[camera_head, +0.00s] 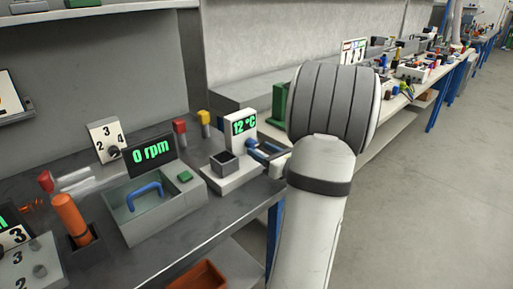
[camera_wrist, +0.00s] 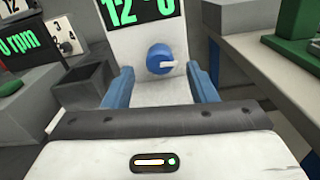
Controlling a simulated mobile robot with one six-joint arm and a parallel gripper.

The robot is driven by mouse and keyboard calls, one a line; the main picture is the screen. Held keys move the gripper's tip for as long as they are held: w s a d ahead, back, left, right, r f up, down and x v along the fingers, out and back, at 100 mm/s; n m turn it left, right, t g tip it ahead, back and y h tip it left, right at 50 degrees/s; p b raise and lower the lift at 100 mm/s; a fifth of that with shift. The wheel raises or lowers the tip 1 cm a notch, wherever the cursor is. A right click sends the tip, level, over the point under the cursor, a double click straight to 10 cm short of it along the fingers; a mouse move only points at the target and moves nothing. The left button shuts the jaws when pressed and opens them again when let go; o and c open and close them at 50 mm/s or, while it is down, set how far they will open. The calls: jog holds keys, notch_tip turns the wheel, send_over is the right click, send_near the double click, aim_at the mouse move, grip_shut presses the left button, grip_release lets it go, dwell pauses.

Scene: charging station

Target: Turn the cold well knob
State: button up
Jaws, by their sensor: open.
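The cold well (camera_head: 235,176) is a white unit on the bench's right end, with a green "12 °C" display (camera_head: 244,124) and a dark square well (camera_head: 225,163) to the left. Its blue round knob (camera_wrist: 160,59) with a white pointer shows in the wrist view, below the display; the pointer faces right. My gripper (camera_wrist: 162,84) is open, its blue fingers on the left and right of the knob and apart from it, nearer to the camera. In the head view my arm hides part of the gripper and the knob is hard to make out.
A grey box with a blue handle (camera_head: 145,194) and a "0 rpm" display (camera_head: 151,154) stands left of the cold well. Red (camera_head: 180,131) and yellow (camera_head: 204,123) objects stand behind. A green object (camera_wrist: 291,40) is on a separate surface at right. The floor at right is clear.

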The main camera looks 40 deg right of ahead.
jog(key=s, duration=0.4)
jog(key=shift+s+d, duration=0.2)
jog(key=shift+s, duration=0.15)
